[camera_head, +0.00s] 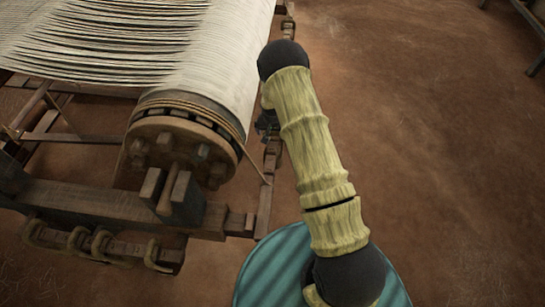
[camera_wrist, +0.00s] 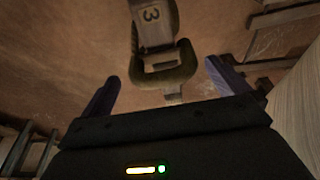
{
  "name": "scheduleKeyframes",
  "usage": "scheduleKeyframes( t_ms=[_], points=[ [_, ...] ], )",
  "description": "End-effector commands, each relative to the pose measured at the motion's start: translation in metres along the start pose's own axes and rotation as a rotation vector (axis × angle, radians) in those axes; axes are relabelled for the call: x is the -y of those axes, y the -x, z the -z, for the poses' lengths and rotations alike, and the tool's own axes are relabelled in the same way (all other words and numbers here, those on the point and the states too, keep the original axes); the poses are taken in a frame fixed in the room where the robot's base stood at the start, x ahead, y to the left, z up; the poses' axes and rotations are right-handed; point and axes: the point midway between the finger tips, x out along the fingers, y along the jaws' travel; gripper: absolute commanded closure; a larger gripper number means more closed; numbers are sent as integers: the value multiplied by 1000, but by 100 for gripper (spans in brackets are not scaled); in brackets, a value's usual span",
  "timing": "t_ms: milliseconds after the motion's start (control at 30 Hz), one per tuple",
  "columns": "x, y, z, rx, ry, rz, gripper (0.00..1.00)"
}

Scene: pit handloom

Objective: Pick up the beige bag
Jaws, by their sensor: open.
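In the wrist view, a beige and olive object (camera_wrist: 157,36) marked "3" shows at the top centre, with a thick olive loop at its lower end. It may be the beige bag, but I cannot tell for sure. My gripper (camera_wrist: 162,72) is open, with one dark finger on each side of the picture. The loop appears between the fingertips, and nothing is gripped. I cannot tell how far the object is from the fingers. In the head view, my gripper (camera_head: 267,124) is mostly hidden behind my arm, beside the loom, and I see no beige bag there.
The loom's wooden roller (camera_head: 177,140) and pale warp threads (camera_head: 225,50) stand close to the left of my arm. Dark wooden beams (camera_head: 110,207) run below them. The brown floor (camera_head: 440,150) at right is mostly clear. Dark legs (camera_head: 528,22) show at top right.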

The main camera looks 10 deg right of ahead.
Motion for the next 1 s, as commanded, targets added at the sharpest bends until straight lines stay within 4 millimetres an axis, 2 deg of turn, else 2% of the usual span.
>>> scheduleKeyframes(
  t_ms=[300, 700, 1000],
  points=[
    [3, -2, -2, 1, 5, 1, 0],
    [3, -47, -2, 1, 5, 1, 0],
    [3, -50, -1, 1, 5, 1, 0]
  ],
)
